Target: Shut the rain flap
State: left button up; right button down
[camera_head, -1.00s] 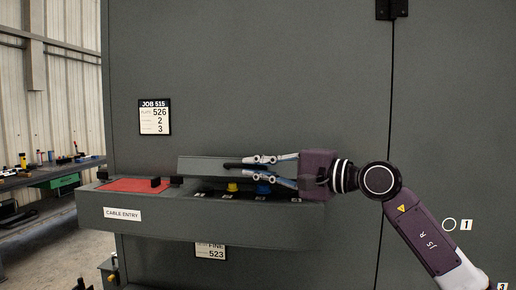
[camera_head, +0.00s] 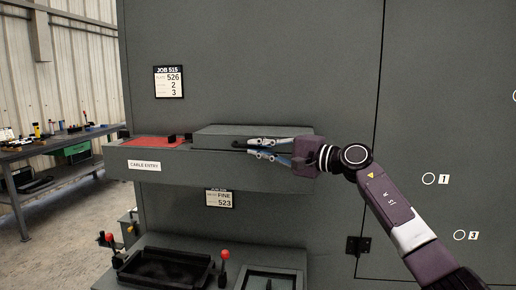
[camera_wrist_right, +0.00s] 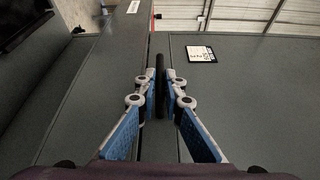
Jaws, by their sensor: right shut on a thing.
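The rain flap (camera_head: 225,133) is a grey panel on the right part of the long grey cable entry box (camera_head: 210,172). It lies low over the box, and the cavity under it is hidden. I cannot tell whether its front edge touches the box. A black handle bar (camera_head: 240,144) runs along its front. My right gripper (camera_head: 252,149) is shut on this handle, reaching in from the right. In the right wrist view the black bar (camera_wrist_right: 160,70) stands between the two blue-padded fingers (camera_wrist_right: 161,88). My left gripper is not in view.
A red panel (camera_head: 155,142) and black blocks are on the box's left part. Below stand a black tray (camera_head: 165,268) and red-knobbed levers (camera_head: 225,255). A workbench (camera_head: 60,145) is at the left. Open floor lies between it and the cabinet.

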jog(key=shift+w+f, duration=0.15)
jog(key=shift+f, duration=0.8)
jog(key=c, duration=2.3)
grip_release()
jog(key=shift+d, duration=0.3)
jog(key=shift+r+v, duration=0.2)
jog(key=shift+v, duration=1.75)
jog(key=shift+r+v, duration=0.2)
jog(key=shift+v, duration=1.75)
jog(key=shift+r+v, duration=0.2)
jog(key=shift+v, duration=1.8)
jog(key=shift+a, duration=0.1)
